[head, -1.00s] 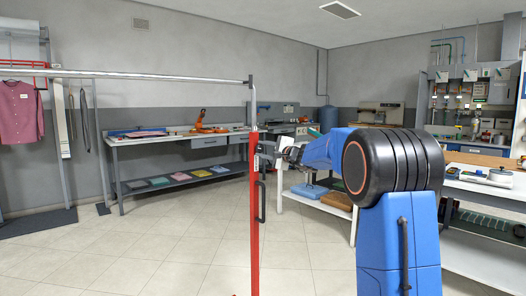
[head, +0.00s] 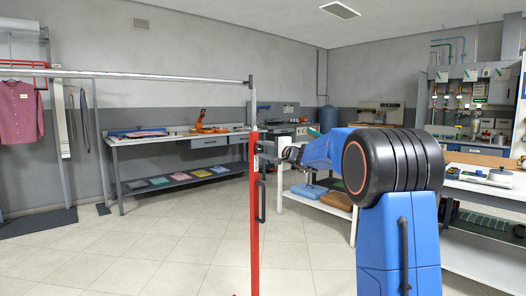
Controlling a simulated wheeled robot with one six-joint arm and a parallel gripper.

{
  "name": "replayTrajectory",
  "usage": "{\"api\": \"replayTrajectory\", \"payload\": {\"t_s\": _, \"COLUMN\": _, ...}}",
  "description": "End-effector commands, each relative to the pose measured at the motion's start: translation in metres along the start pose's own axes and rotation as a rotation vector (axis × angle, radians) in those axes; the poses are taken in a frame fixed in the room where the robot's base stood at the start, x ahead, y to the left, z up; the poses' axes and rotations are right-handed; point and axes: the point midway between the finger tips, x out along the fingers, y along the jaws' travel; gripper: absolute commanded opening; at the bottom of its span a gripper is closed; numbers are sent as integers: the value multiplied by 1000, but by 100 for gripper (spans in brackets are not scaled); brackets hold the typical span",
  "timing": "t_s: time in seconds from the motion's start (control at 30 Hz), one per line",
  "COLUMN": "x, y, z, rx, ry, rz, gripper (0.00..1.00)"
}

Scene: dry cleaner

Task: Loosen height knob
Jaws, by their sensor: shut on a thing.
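A garment rack stands in front of me, with a red lower post (head: 254,225), a grey upper tube (head: 253,105) and a long grey top rail (head: 130,74). My blue arm reaches left from the right side to the post. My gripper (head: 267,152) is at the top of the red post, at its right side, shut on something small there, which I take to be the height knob. The knob itself is mostly hidden by the jaws and too small to make out. A dark handle (head: 262,201) sits on the post just below my gripper.
A workbench (head: 175,140) with an orange iron-like tool (head: 203,122) stands behind the rack. A white shelf table (head: 325,200) with folded cloths is behind my arm. A pink shirt (head: 20,113) hangs at far left. The tiled floor left of the post is clear.

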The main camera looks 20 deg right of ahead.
Motion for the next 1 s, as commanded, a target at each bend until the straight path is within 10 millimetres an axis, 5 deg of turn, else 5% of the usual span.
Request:
{"api": "replayTrajectory", "payload": {"t_s": 0.03, "x": 0, "y": 3, "z": 0, "rx": 1, "ry": -1, "rz": 4, "gripper": 10}}
{"api": "replayTrajectory", "payload": {"t_s": 0.07, "x": 0, "y": 3, "z": 0, "rx": 1, "ry": -1, "rz": 4, "gripper": 35}}
{"api": "replayTrajectory", "payload": {"t_s": 0.13, "x": 0, "y": 2, "z": 0, "rx": 1, "ry": -1, "rz": 3, "gripper": 50}}
{"api": "replayTrajectory", "payload": {"t_s": 0.57, "x": -8, "y": 0, "z": 0, "rx": 0, "ry": 1, "rz": 1, "gripper": 50}}
{"api": "replayTrajectory", "payload": {"t_s": 1.0, "x": -88, "y": 0, "z": -1, "rx": 0, "ry": 3, "rz": 1, "gripper": 50}}
